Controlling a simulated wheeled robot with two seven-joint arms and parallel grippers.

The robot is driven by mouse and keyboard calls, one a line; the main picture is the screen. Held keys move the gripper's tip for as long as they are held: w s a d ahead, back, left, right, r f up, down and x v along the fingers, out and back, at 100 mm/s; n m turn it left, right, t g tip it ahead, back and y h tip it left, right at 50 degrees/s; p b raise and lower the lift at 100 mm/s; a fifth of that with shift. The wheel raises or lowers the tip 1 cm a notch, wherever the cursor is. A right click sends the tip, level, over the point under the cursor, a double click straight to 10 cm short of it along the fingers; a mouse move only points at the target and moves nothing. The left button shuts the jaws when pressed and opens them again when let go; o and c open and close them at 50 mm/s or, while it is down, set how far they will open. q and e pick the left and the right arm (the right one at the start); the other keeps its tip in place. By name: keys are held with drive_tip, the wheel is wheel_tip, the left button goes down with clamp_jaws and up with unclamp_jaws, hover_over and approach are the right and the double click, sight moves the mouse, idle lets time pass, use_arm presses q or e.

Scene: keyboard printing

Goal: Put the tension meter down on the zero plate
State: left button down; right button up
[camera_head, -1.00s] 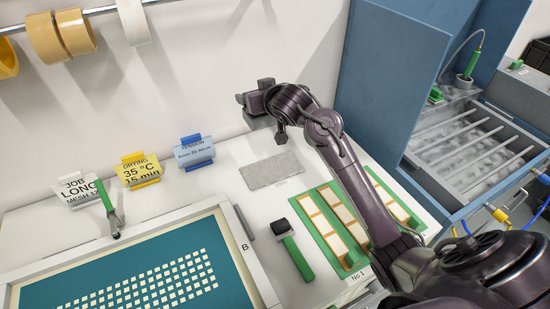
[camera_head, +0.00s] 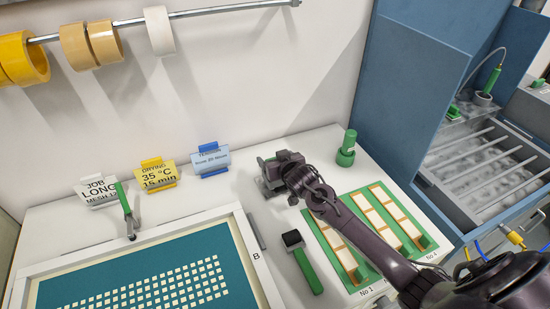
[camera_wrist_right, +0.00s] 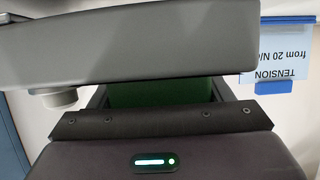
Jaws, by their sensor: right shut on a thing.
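My right gripper (camera_head: 273,174) is over the white table, low and near the back, at the spot where the grey zero plate lay. It is shut on the tension meter, whose grey body (camera_wrist_right: 130,48) fills the top of the right wrist view. A green part (camera_wrist_right: 160,93) shows between the dark fingers. In the head view the meter is mostly hidden by the gripper and wrist. The zero plate is covered too, so I cannot tell whether the meter touches it. My left gripper is not in view.
A teal screen in a white frame (camera_head: 245,262) lies left. A green-handled tool (camera_head: 304,266) and a green board with pale strips (camera_head: 330,240) lie nearby. A green bottle-like item (camera_head: 346,150) stands right of the gripper. Sign cards, including the tension card (camera_head: 210,159), stand behind.

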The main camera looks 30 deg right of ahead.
drive_tip(key=shift+f, duration=0.15)
drive_tip(key=shift+f, duration=0.15)
drive_tip(key=o, duration=1.3)
drive_tip(key=shift+o, duration=0.2)
drive_tip(key=b+v, duration=0.1)
drive_tip(key=v, duration=1.1)
